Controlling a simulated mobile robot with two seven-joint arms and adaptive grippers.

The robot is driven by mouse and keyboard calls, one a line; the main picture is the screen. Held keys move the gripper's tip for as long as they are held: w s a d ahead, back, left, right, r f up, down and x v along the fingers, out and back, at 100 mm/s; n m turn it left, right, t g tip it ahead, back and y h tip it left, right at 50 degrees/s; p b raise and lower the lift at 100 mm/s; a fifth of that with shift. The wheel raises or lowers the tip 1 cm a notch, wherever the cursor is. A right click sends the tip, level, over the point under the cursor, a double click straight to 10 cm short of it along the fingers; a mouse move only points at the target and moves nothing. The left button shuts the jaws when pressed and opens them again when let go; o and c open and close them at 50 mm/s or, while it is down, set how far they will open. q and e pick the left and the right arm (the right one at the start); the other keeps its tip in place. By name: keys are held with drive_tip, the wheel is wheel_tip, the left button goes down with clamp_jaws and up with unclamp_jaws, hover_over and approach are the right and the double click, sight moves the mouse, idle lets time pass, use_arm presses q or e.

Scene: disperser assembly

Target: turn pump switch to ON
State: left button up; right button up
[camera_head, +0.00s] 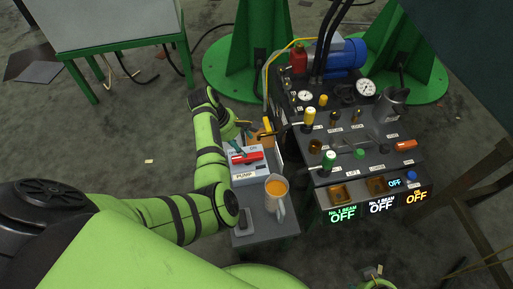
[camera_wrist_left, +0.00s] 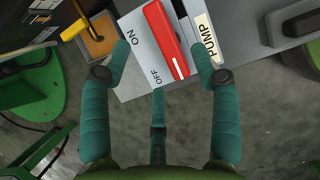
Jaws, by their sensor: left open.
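The red pump switch (camera_head: 246,157) sits on a pale box labelled PUMP (camera_head: 245,175), left of the control panel. In the left wrist view the long red switch handle (camera_wrist_left: 166,38) lies beside the ON and OFF lettering, with its near end by OFF. My left gripper (camera_head: 241,142) is at the far side of the box, close to the switch. Its teal fingers (camera_wrist_left: 160,68) are spread, one on each side of the handle's near end and one below it. I cannot tell if any finger touches. My right gripper is not clearly visible.
A jug of orange liquid (camera_head: 276,188) stands just in front of the pump box. The control panel (camera_head: 345,165) with levers, gauges and lit OFF signs (camera_head: 343,214) is on the right. A yellow-handled part (camera_wrist_left: 88,28) lies near the left finger.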

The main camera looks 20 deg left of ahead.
sight(250, 154)
use_arm(q)
drive_tip(key=shift+d+f, duration=0.1)
drive_tip(key=shift+f, duration=0.35)
drive_tip(key=b+x, duration=0.2)
drive_tip(key=x, duration=0.2)
drive_tip(key=shift+f, duration=0.1)
drive_tip(key=shift+b+x, duration=0.7)
drive_tip(key=shift+x, duration=0.25)
drive_tip(key=shift+w, duration=0.1)
use_arm(e)
drive_tip(key=w+a+r+t, duration=0.1)
drive_tip(key=w+r+t, duration=0.2)
drive_tip(key=r, duration=0.5)
drive_tip(key=shift+w+a+r+t+y, duration=0.2)
drive_tip(key=shift+w+a+t+y, duration=0.1)
drive_tip(key=shift+w, duration=0.35)
use_arm(q)
drive_tip(key=shift+c, duration=0.4)
drive_tip(key=c, duration=1.1)
